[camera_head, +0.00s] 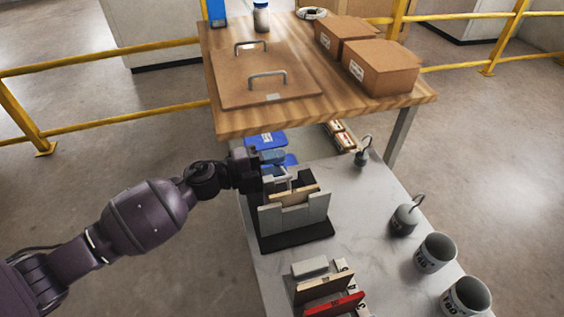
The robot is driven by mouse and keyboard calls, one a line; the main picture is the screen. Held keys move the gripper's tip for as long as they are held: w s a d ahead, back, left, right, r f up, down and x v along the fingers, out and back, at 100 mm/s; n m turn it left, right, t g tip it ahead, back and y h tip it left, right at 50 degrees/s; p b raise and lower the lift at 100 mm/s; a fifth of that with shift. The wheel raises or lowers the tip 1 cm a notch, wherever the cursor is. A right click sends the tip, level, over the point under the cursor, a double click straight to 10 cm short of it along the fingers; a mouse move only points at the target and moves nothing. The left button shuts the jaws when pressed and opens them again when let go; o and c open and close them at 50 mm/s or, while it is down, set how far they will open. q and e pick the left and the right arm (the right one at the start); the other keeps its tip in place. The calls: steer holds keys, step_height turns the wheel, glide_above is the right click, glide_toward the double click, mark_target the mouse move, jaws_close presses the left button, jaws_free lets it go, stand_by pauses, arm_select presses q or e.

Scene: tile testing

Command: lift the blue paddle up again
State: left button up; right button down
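My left arm comes in from the left, and its dark gripper (262,170) is at the back left of the grey stand (302,214). A dull blue piece, which looks like the blue paddle (272,157), shows right at the fingertips, above the back of the stand. The fingers are small and dark, so I cannot tell whether they are closed on it. The stand has grey uprights on a black base and holds a tan tile (295,196) across its slots. My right gripper is not in view.
A raised wooden table (222,118) overhangs the back of the white worktop (345,230). Blue bins (266,140) sit beneath it. Hooked weights (404,219) and grey cups (436,252) line the right side. A rack with tan and red tiles (335,306) stands in front.

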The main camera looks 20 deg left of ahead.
arm_select(q)
steer(key=shift+w+d, duration=0.3)
steer(key=shift+d, duration=0.2)
jaws_close()
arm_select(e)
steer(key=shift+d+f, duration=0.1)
